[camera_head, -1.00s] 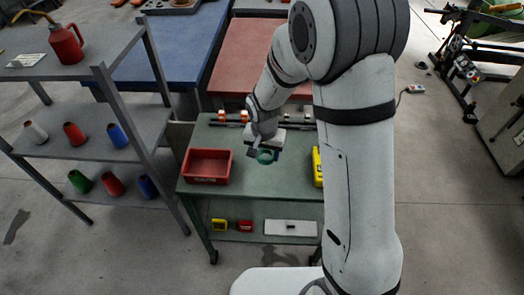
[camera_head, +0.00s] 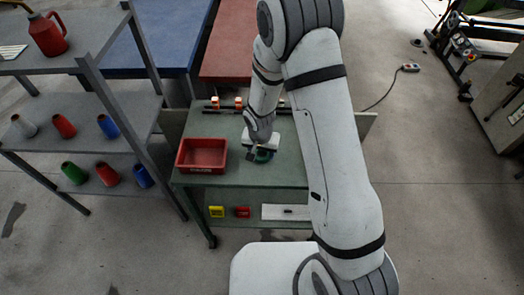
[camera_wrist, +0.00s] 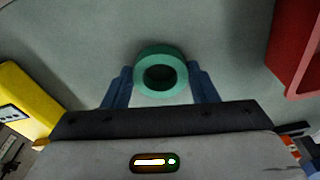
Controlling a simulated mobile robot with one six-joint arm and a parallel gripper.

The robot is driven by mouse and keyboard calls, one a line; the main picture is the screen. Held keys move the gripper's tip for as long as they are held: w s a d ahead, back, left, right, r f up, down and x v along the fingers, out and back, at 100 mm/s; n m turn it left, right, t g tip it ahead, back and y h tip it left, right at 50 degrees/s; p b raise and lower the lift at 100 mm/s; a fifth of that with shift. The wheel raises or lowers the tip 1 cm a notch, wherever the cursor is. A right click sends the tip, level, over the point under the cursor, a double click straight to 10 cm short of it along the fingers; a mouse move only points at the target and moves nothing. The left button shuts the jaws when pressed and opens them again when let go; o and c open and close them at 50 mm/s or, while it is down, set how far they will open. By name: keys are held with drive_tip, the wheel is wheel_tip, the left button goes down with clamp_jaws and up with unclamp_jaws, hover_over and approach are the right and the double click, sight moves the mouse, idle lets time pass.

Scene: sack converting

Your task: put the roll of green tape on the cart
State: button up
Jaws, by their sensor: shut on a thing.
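The roll of green tape (camera_head: 262,156) is a short ring with a dark hole. It is over the green top of the cart (camera_head: 285,172), right of the red bin. In the wrist view the green tape (camera_wrist: 146,76) sits between the two blue fingers of my gripper (camera_wrist: 163,84), which is shut on it. In the head view my gripper (camera_head: 257,150) points down at the cart top and partly hides the roll. I cannot tell whether the roll touches the surface.
A red bin (camera_head: 181,163) stands on the cart's left side. A yellow object (camera_wrist: 30,98) shows at the left of the wrist view. A grey shelf (camera_head: 120,100) with cones stands left; blue (camera_head: 160,45) and red (camera_head: 228,45) tables are behind. Cart top around the roll looks clear.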

sight(261, 158)
drive_tip(key=shift+f, duration=0.15)
drive_tip(key=o, duration=1)
drive_tip(key=shift+c, duration=0.2)
drive_tip(key=shift+r, duration=0.55)
wheel_tip(261, 158, up, 11)
drive_tip(key=s+b, duration=0.1)
drive_tip(key=shift+s+r+b, duration=0.2)
drive_tip(key=shift+s+b, duration=0.05)
drive_tip(key=shift+b, duration=0.1)
